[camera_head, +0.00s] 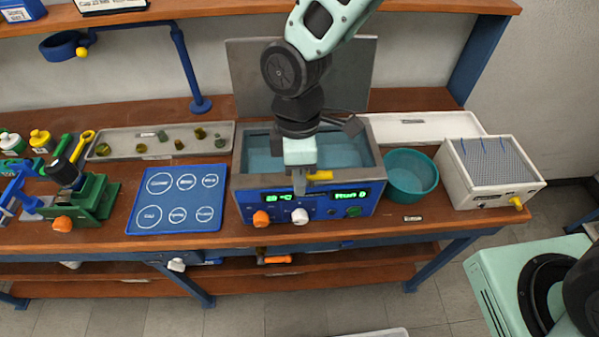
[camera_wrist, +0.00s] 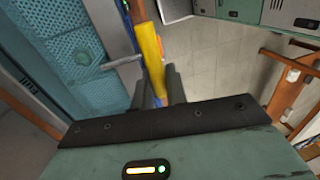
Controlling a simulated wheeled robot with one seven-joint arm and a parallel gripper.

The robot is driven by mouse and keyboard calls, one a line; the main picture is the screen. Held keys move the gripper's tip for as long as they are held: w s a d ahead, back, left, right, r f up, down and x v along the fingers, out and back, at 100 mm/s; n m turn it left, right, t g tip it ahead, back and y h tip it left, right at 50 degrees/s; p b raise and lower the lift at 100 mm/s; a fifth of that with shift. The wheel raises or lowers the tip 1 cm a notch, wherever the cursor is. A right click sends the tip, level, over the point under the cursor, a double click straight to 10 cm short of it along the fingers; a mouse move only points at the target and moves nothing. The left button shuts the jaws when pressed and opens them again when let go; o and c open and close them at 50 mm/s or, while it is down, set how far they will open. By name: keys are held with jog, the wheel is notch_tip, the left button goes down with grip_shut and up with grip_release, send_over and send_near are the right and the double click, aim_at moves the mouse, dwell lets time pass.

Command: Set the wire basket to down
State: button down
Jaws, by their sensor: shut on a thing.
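The blue bath (camera_head: 246,207) stands at the middle of the bench, with a lit green display on its front and teal liquid inside. A yellow handle (camera_head: 320,175) shows at its front rim, beside my gripper (camera_head: 302,181). In the wrist view my gripper (camera_wrist: 157,82) is shut on the yellow handle (camera_wrist: 151,50), one dark finger on each side. A teal perforated surface (camera_wrist: 68,45), seemingly the wire basket's mesh, shows at the left there. My arm hides much of the bath in the head view, so the basket's height is hard to tell.
A teal bowl (camera_head: 411,172) and a white box with a grey mesh top (camera_head: 490,165) stand right of the bath. A blue mat with circles (camera_head: 178,199) lies left. A grey tray (camera_head: 118,153) with small parts lies behind the mat. A grey lid (camera_head: 350,75) stands up behind the bath.

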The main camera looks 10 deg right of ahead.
jog(key=shift+f, duration=0.2)
jog(key=c, duration=1.5)
grip_release()
jog(key=shift+r, duration=0.1)
jog(key=w+r+b, duration=0.1)
jog(key=r, duration=0.4)
jog(key=w+r+b, duration=0.1)
jog(key=r, duration=0.5)
jog(key=w+r+b, duration=0.1)
jog(key=r, duration=0.5)
jog(key=shift+w, duration=0.15)
jog(key=s+d+f+m+b, duration=0.1)
jog(key=s+d+f+m, duration=0.2)
jog(key=s+f, duration=0.1)
jog(key=s+d+f+m+t+b, duration=0.1)
jog(key=s+d+f+m+b, duration=0.1)
jog(key=s+d+f+m, duration=0.1)
jog(key=s+d+f+m+t+b, duration=0.1)
jog(key=s+d+f+m+b, duration=0.1)
jog(key=s, duration=0.5)
jog(key=shift+s+d+f+m+y, duration=0.15)
jog(key=shift+d+f+m, duration=0.4)
jog(key=shift+f, duration=0.4)
jog(key=shift+s+d+f+m+y, duration=0.15)
jog(key=shift+d+f+m, duration=0.2)
jog(key=shift+d+f, duration=0.45)
